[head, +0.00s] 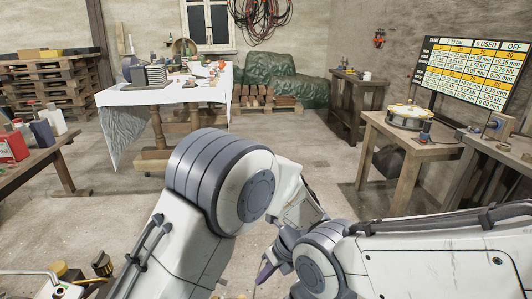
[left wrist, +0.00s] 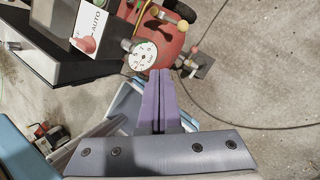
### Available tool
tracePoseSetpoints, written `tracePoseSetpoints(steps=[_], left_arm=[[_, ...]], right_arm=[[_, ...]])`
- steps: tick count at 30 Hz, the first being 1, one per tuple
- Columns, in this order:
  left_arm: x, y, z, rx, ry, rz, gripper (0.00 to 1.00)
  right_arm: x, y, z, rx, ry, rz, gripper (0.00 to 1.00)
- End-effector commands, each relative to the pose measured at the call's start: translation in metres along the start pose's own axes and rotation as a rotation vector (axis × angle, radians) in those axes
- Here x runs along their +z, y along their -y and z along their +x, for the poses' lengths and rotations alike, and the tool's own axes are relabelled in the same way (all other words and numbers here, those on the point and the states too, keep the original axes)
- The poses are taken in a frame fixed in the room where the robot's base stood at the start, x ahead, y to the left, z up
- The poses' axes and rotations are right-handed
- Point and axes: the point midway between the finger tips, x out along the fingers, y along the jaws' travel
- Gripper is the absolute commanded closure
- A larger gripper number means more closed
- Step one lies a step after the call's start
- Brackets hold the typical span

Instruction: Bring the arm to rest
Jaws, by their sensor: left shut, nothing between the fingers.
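My left gripper (left wrist: 160,72) is shut and empty, its two purple fingers pressed together in the left wrist view. Below the fingers in that view are a red tank (left wrist: 172,45) and a round pressure gauge (left wrist: 144,55); I cannot tell how far below they are.
A white-covered table (head: 190,95) stands at the back left. A wooden bench (head: 25,158) is at left. A wooden stand (head: 392,135) carries a round device (head: 408,116) at right, near a display board (head: 475,68). Concrete floor (head: 315,160) lies open between them.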

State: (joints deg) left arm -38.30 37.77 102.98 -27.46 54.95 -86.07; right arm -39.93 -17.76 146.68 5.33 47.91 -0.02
Motion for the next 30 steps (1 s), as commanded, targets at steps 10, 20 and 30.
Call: tracePoseSetpoints(steps=[10,20,30], left_arm=[[-0.06,-0.117,-0.086,-0.062,-0.308,-1.043,1.0],[-0.109,-0.186,-0.102,0.045,-0.552,-1.678,1.0],[-0.101,-0.217,-0.156,0.095,-0.608,-1.824,1.0]], right_arm=[[0.0,0.0,0.0,0.0,0.0,0.0,0.34],[0.0,0.0,0.0,0.0,0.0,0.0,0.34],[-0.003,0.004,-0.06,0.0,0.0,0.0,0.34]])
